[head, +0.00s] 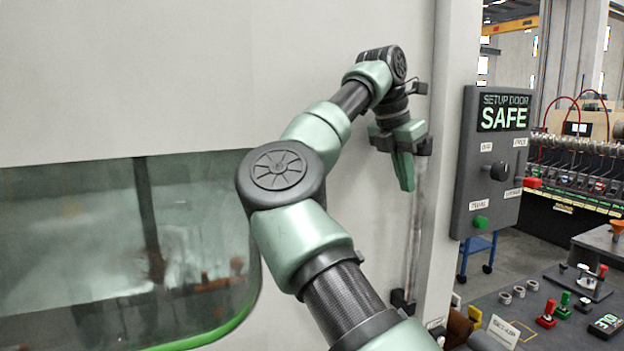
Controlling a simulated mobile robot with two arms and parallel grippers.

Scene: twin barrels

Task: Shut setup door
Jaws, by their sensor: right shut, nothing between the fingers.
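The setup door (200,80) is a large grey panel filling the left and middle of the head view, with a dark green-edged window (80,250). Its vertical bar handle (418,220) stands near the door's right edge, beside the frame post (450,130). No clear gap shows between the door and the post. My right gripper (405,185) is shut and empty, its fingers pointing down just left of the handle's upper part. I cannot tell whether it touches the handle. My right arm covers part of the door. My left gripper is out of view.
A control panel (490,160) on the post reads "SETUP DOOR SAFE" and has a knob and a green button (481,222). A dark bench (520,325) with small coloured parts stands at the lower right. Machinery and a blue cart (477,255) are behind.

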